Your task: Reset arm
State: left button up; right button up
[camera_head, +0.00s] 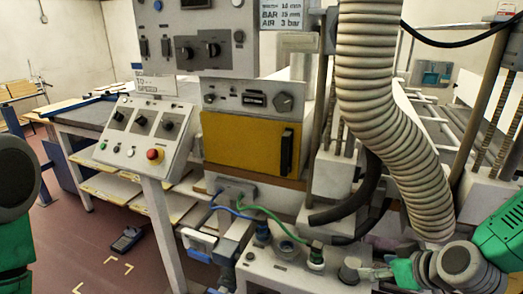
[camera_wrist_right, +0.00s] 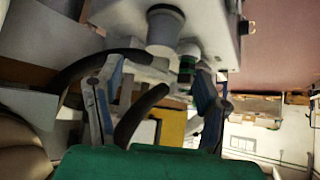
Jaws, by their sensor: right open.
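My right gripper (camera_head: 376,272) is at the lower right of the head view, beside a grey round knob (camera_head: 350,270) on top of a light grey machine box (camera_head: 285,275). In the right wrist view my right gripper (camera_wrist_right: 160,64) has its two fingers spread apart with nothing held between them. The grey knob (camera_wrist_right: 165,25) shows beyond the fingertips there; I cannot tell whether a finger touches it. My green and dark left arm stands at the left edge of the head view; its gripper is not in view.
A ribbed hose (camera_head: 375,110) hangs close to my right arm. Blue and green cables run to connectors (camera_head: 316,258) on the box. A sloped control panel (camera_head: 145,135) with a red button and a yellow-fronted unit (camera_head: 250,143) stand behind. Floor (camera_head: 75,230) is open at left.

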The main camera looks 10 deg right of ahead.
jog(key=s+a+f+m+g+h+b, duration=0.1)
jog(key=s+f+g, duration=0.3)
jog(key=s+f, duration=0.6)
jog(key=s+a+f+m+g+h+b, duration=0.1)
jog(key=s+a+f+g+b, duration=0.3)
jog(key=s+f, duration=0.7)
jog(key=shift+s+a+f, duration=0.2)
jog(key=shift+s+a, duration=0.1)
jog(key=shift+s, duration=0.55)
jog(key=shift+d, duration=0.1)
jog(key=shift+w+a, duration=0.15)
jog(key=shift+a, duration=0.05)
jog(key=shift+d, duration=0.1)
